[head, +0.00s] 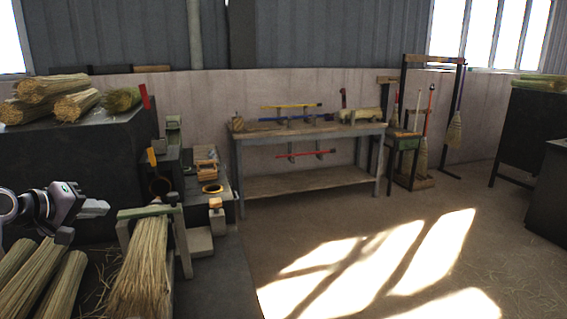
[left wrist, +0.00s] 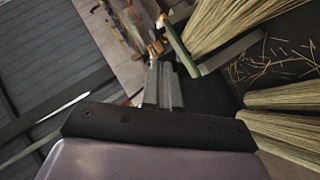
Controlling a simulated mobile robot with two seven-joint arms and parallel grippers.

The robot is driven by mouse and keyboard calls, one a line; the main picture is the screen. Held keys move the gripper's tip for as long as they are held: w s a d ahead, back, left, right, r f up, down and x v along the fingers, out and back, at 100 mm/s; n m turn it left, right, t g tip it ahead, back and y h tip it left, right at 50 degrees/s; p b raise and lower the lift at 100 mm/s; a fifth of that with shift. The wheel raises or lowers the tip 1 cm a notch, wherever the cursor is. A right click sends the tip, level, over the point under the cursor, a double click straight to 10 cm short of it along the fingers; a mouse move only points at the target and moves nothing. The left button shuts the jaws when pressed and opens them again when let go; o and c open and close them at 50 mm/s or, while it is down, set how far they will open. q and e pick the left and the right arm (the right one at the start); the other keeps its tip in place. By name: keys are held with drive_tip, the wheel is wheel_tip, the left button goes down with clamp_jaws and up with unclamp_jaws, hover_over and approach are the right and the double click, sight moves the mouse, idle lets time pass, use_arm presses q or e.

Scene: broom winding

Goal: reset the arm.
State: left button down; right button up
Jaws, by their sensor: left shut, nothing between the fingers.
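My left gripper (head: 95,208) is at the left edge of the head view, shut and empty. It is above the straw bundles and to the left of the clamped broom head. In the left wrist view the closed fingers (left wrist: 163,85) point toward the green-topped clamp (left wrist: 180,48). The clamped straw broom head (head: 145,270) fans downward under the green clamp bar (head: 147,211), and its straw also shows in the left wrist view (left wrist: 225,22). My right gripper does not show.
Loose straw bundles (head: 40,270) lie at the lower left. More bundles (head: 50,88) rest on a dark cabinet (head: 70,160). A workbench (head: 300,185) with colored tools stands at the back wall. Brooms (head: 423,150) stand on a rack. The floor (head: 330,235) at centre right is open.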

use_arm(q)
drive_tip(key=s+f+m+g+y, duration=0.1)
drive_tip(key=s+f+m, duration=0.1)
drive_tip(key=s+f, duration=0.5)
drive_tip(key=s+f+m+y, duration=0.2)
drive_tip(key=f+m, duration=0.1)
drive_tip(key=f, duration=0.8)
drive_tip(key=s+f+m+g+y, duration=0.1)
drive_tip(key=s+f+m, duration=0.1)
drive_tip(key=s+f, duration=0.5)
drive_tip(key=s+d+f+m+h, duration=0.1)
drive_tip(key=s+d+f+m, duration=0.35)
drive_tip(key=s, duration=0.45)
drive_tip(key=s+d+f+m+h, duration=0.1)
drive_tip(key=s+d+f+m, duration=0.4)
drive_tip(key=s, duration=0.3)
drive_tip(key=d+f+n, duration=0.1)
drive_tip(key=d+n, duration=0.5)
drive_tip(key=d, duration=0.4)
drive_tip(key=shift+s+d+t, duration=0.2)
drive_tip(key=shift+d+t, duration=0.05)
drive_tip(key=shift+t, duration=0.05)
